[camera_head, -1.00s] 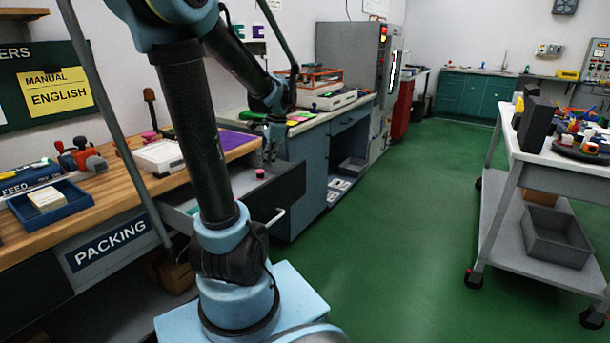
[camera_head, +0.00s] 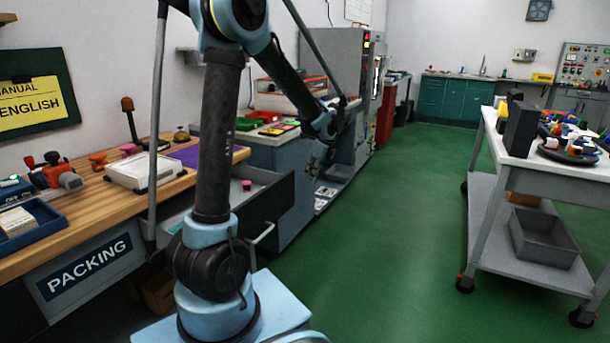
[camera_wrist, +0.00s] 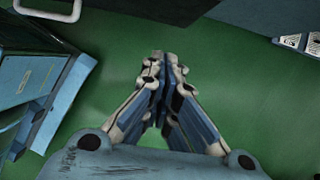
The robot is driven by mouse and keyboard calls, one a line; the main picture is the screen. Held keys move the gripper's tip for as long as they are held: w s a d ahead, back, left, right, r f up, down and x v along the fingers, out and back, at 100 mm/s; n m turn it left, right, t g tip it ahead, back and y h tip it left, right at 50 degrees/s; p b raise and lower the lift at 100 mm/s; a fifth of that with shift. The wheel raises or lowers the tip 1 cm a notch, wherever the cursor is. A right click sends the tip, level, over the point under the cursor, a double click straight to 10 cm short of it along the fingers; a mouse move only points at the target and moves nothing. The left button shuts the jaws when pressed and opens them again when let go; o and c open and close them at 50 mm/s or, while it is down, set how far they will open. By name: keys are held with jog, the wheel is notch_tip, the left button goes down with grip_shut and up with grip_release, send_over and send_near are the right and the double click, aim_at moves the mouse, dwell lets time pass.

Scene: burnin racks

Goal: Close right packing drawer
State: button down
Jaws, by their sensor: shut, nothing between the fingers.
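The right packing drawer (camera_head: 270,207) is pulled out from under the wooden packing bench. Its dark front panel faces the aisle, and its pale bar handle (camera_head: 262,234) sticks out. A small pink item (camera_head: 246,185) shows inside the drawer. My gripper (camera_head: 313,164) hangs to the right of the drawer front, apart from it, with its fingers pointing down. In the wrist view my gripper (camera_wrist: 160,58) has its fingertips together, empty, over green floor. The handle also shows at the upper left of the wrist view (camera_wrist: 50,14).
The packing bench (camera_head: 95,210) carries a white tray (camera_head: 145,170) and a blue bin (camera_head: 30,228). A blue-grey cabinet (camera_head: 285,222) stands beyond the drawer. A grey cart (camera_head: 520,175) stands at the right. The green floor (camera_head: 390,230) between is clear.

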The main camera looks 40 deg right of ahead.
jog(key=w+a+f, duration=0.2)
jog(key=w+f, duration=0.4)
jog(key=f, duration=0.1)
jog(key=shift+a, duration=0.25)
jog(key=shift+w, duration=0.1)
